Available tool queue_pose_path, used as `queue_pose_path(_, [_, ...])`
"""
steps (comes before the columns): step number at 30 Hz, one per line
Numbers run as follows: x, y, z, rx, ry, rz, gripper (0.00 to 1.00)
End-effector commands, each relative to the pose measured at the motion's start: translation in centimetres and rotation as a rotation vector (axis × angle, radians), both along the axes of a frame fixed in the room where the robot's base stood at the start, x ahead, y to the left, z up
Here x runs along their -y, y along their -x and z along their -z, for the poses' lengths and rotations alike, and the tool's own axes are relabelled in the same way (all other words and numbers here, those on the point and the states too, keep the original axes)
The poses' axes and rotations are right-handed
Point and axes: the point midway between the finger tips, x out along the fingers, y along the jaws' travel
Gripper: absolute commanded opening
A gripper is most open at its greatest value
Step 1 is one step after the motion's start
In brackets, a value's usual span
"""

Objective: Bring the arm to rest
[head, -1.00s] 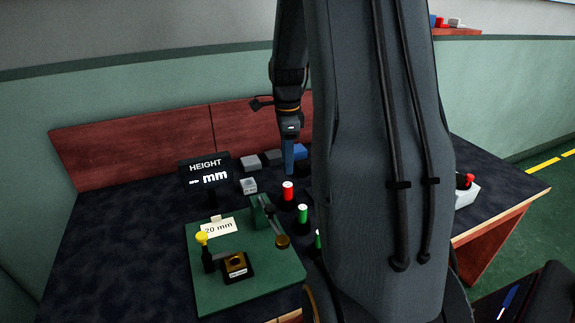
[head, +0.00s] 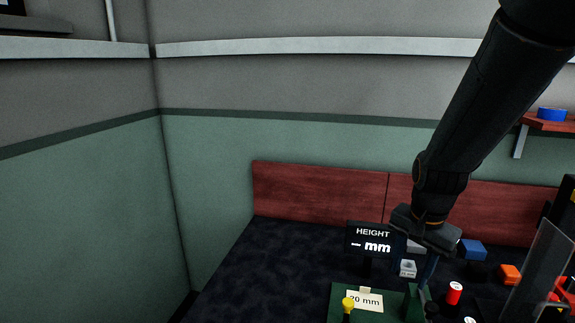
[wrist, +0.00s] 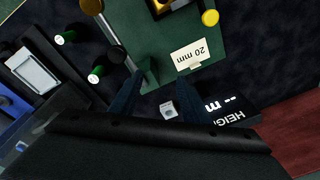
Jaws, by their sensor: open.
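My arm reaches down from the upper right in the head view. My gripper (head: 430,272) points down over the table beside the height display (head: 372,241). In the wrist view its two dark blue fingers (wrist: 158,82) stand apart with nothing between their tips. The green fixture board (head: 340,305) lies below, with a 20 mm card (head: 366,300) and a yellow knob (head: 348,303). A small grey block (head: 408,268) stands behind the gripper; it also shows between the fingers in the wrist view (wrist: 168,108).
A reddish back panel (head: 315,195) closes off the table. The dark tabletop (head: 270,265) is clear on the left. A wall shelf (head: 548,125) is at upper right.

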Motion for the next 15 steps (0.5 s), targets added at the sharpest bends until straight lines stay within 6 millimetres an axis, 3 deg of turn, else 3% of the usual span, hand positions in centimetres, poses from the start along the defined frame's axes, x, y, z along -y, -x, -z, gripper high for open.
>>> queue_pose_path(1, [-1.9, 1.1, -0.1, 0.013, 0.017, -0.138, 0.43])
queue_pose_path(6, [-6.0, 4.0, 0.0, 0.05, 0.076, -0.531, 0.43])
queue_pose_path(12, [-8.8, 6.6, 0.3, 0.08, 0.129, -0.841, 0.43])
queue_pose_path(15, [-8.8, 8.4, 1.1, 0.006, 0.098, -0.857, 0.43])
